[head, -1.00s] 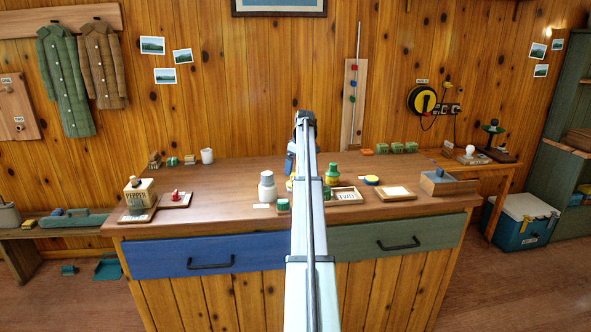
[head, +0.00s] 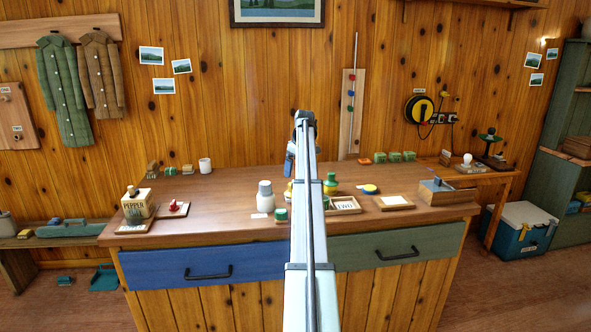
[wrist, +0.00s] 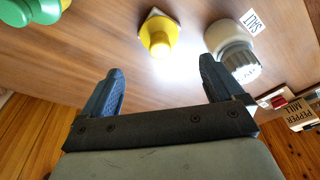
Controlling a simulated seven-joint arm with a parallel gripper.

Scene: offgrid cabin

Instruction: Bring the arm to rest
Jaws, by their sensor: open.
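My arm (head: 312,235) stretches out over the wooden counter, in line with the head camera, and hides part of the counter's middle. My gripper (wrist: 158,88) shows in the wrist view with its two dark fingers wide apart and nothing between them. A yellow object (wrist: 158,36) stands on the counter beyond the fingers, apart from them. A white-grey shaker (wrist: 232,48) stands past the right finger, beside a small label. A green and yellow item (wrist: 30,12) shows at the upper left of the wrist view.
A blue drawer (head: 205,265) and a green drawer (head: 400,248) are shut below.

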